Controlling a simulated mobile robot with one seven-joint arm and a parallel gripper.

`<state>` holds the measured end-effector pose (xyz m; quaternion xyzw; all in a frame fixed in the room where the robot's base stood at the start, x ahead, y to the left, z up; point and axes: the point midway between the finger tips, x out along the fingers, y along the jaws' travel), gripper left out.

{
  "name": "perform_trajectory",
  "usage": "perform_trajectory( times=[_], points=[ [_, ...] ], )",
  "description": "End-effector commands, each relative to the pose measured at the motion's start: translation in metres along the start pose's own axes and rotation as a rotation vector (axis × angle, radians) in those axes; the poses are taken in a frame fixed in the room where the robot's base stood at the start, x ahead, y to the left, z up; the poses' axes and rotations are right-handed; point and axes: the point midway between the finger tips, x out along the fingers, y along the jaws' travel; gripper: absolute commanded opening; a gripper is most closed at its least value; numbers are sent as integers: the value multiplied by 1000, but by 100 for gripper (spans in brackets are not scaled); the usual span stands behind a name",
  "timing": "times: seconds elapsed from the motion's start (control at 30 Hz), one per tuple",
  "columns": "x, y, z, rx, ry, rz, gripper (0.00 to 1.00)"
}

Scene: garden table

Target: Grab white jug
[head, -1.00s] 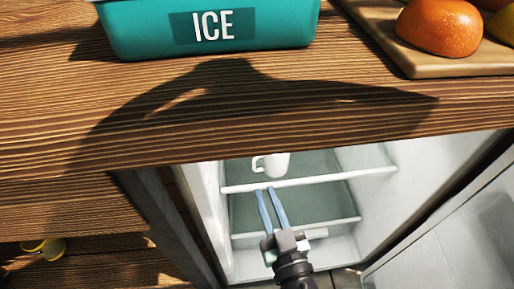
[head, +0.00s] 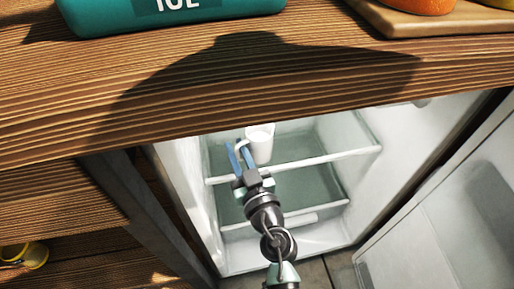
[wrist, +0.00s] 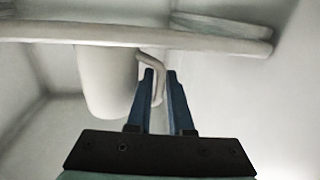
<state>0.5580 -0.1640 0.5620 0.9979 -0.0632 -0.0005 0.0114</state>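The white jug (head: 261,146) stands on the upper shelf (head: 300,162) inside an open fridge, near its left side. Its handle is on the left of the body. My gripper (head: 238,146) is inside the fridge at the handle, left of the jug's body. In the wrist view the jug (wrist: 104,80) is left of the blue fingers (wrist: 160,74). The curved handle (wrist: 157,92) shows between the two fingers, which stand apart. A gap shows between the handle and the right finger.
The wooden counter (head: 320,85) overhangs the fridge top. A teal ice box (head: 100,20) and a board (head: 440,20) with orange fruit stand on it. The fridge door (head: 440,210) is open at the right. A yellow item (head: 36,255) lies at lower left.

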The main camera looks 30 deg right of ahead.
Motion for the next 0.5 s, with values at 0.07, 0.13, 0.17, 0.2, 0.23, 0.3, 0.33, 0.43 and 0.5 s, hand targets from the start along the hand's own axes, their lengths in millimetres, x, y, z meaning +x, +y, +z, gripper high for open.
perform_trajectory(
  times=[0.07,0.13,0.17,0.2,0.23,0.3,0.33,0.43,0.5],
  points=[
    [11,0,3,0,3,1,19],
    [18,0,2,0,3,1,19],
    [21,0,2,1,2,0,19],
    [23,0,2,1,0,0,19],
    [24,0,2,1,0,0,19],
    [26,0,1,1,0,0,19],
    [26,0,1,0,0,0,19],
    [26,0,1,0,-1,0,19],
    [26,0,1,0,-1,0,19]
  ],
)
